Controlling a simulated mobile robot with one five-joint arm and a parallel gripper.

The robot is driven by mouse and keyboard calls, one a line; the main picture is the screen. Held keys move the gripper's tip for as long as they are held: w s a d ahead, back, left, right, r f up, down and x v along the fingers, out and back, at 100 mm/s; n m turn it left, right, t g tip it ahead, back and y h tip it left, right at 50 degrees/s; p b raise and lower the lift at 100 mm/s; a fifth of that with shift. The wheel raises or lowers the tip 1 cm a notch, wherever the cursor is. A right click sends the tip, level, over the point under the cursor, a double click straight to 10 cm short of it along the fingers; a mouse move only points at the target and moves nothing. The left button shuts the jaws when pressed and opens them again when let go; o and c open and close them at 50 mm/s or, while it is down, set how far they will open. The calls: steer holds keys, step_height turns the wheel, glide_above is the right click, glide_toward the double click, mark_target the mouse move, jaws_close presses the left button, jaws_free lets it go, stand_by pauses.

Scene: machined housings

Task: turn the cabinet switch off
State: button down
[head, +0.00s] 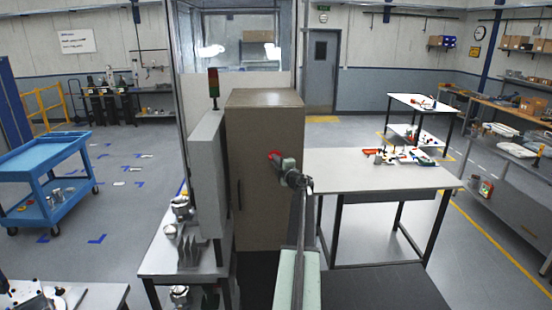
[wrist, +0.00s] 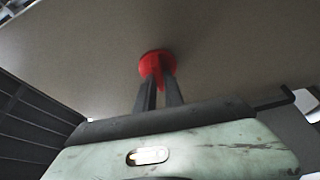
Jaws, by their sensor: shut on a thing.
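The cabinet (head: 262,125) is a tall grey-brown box in the middle of the head view. Its face fills the upper part of the wrist view (wrist: 90,60). The switch is a red round knob on that face, partly seen in the head view (head: 273,155) and clear in the wrist view (wrist: 155,62). My gripper (wrist: 160,85) reaches up to the switch, its two dark fingers shut on the red knob. In the head view my gripper (head: 279,159) is at the cabinet's face, and my arm hides part of it.
A white-topped table (head: 375,175) stands right of the cabinet with several small parts on it. A grey panel (head: 206,175) and a bench with metal parts are on the left. A blue cart (head: 45,160) stands farther left, with open floor between.

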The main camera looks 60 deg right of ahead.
steer(key=shift+n, duration=0.5)
steer(key=shift+p, duration=0.3)
steer(key=c, duration=1.4)
jaws_free()
steer(key=shift+c, duration=0.2)
steer(key=shift+s+a, duration=0.1)
steer(key=v, duration=0.7)
steer(key=shift+s, duration=0.25)
steer(key=shift+a+r, duration=0.15)
